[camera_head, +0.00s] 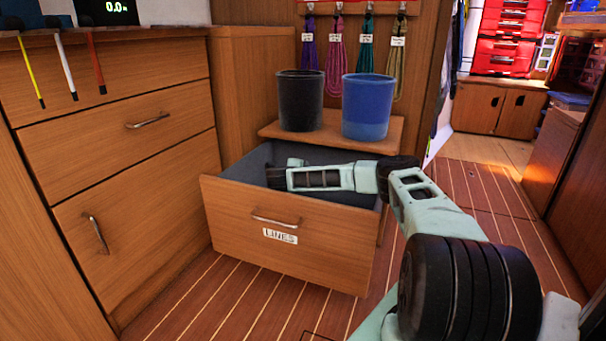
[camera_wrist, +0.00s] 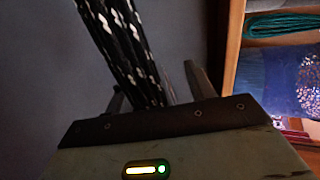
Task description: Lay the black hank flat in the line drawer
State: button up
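The line drawer (camera_head: 235,233) is pulled open, with a white label reading LINES (camera_head: 280,236) on its front. My arm reaches over its right side, and my gripper (camera_head: 274,177) is inside the drawer's opening at the left. In the wrist view, the black hank (camera_wrist: 122,45) with white flecks runs from the top down between the two fingers of my gripper (camera_wrist: 158,88). The fingers stand apart, and it is too dark to tell whether both press on the hank. The hank's far end is outside the wrist view. In the head view I cannot make out the hank.
A black bucket (camera_head: 300,100) and a blue bucket (camera_head: 366,108) stand on a wooden ledge (camera_head: 400,135) behind the drawer. Several coloured hanks hang on hooks above them. A wooden cabinet (camera_head: 120,170) stands left of the drawer. Striped floor (camera_head: 240,305) lies free in front.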

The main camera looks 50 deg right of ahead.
jog(key=shift+o, duration=0.3)
notch_tip(320, 180, up, 10)
jog(key=p, duration=0.6)
jog(key=shift+r, duration=0.1)
